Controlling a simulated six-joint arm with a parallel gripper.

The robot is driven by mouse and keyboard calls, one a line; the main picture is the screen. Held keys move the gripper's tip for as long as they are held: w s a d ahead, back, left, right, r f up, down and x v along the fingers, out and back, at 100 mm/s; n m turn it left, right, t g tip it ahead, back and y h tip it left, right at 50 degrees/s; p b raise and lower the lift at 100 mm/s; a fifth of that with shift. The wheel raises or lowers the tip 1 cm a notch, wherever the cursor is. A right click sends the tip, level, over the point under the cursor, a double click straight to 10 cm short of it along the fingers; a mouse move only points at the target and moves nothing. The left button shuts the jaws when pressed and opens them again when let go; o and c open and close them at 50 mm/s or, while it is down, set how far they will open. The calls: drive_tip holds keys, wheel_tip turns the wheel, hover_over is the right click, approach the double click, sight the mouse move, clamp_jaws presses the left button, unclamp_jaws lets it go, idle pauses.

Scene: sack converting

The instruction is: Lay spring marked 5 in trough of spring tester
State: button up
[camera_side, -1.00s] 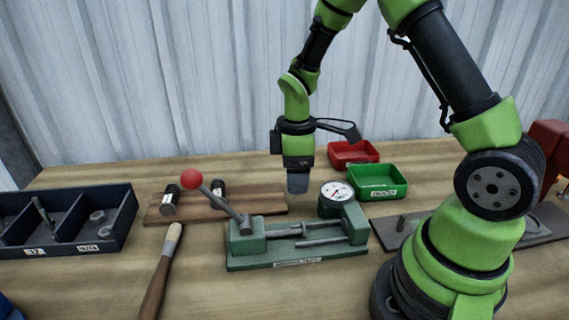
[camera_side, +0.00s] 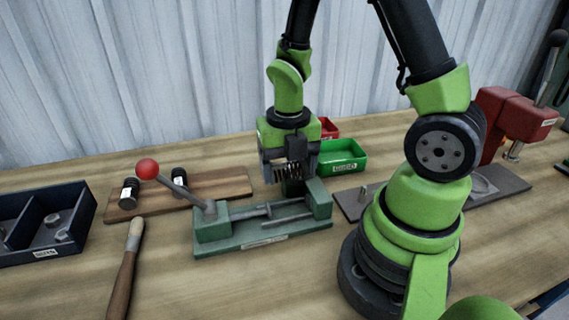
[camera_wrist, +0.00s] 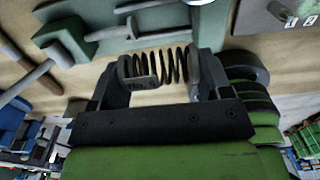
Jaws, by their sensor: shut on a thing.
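My gripper (camera_side: 289,160) is shut on a dark coil spring (camera_side: 287,173), which lies crosswise between the fingers. The spring also shows in the wrist view (camera_wrist: 170,66), with a grey piece at its left end; no number is readable on it. The green spring tester (camera_side: 215,243) stands on the bench, with a rod and trough area (camera_side: 268,211) between its two end blocks. In the side view the gripper and spring appear above and behind the tester's right part, apart from the trough. The tester's dial is hidden. Part of the tester shows in the wrist view (camera_wrist: 62,30).
A red-knobbed lever (camera_side: 147,169) rises at the tester's left. A wooden board (camera_side: 222,184) with two dark tagged pieces stands behind left. A green bin (camera_side: 343,158) and red bin (camera_side: 330,129) are behind right.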

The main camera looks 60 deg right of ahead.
drive_tip(key=shift+f, duration=0.15)
hover_over(288, 214)
drive_tip(key=shift+a+f, duration=0.1)
drive_tip(key=shift+f, duration=1.95)
drive_tip(key=shift+f, duration=0.9)
idle(0.8)
drive_tip(key=o, duration=1)
drive_tip(key=shift+r, duration=0.1)
drive_tip(key=shift+c, duration=0.3)
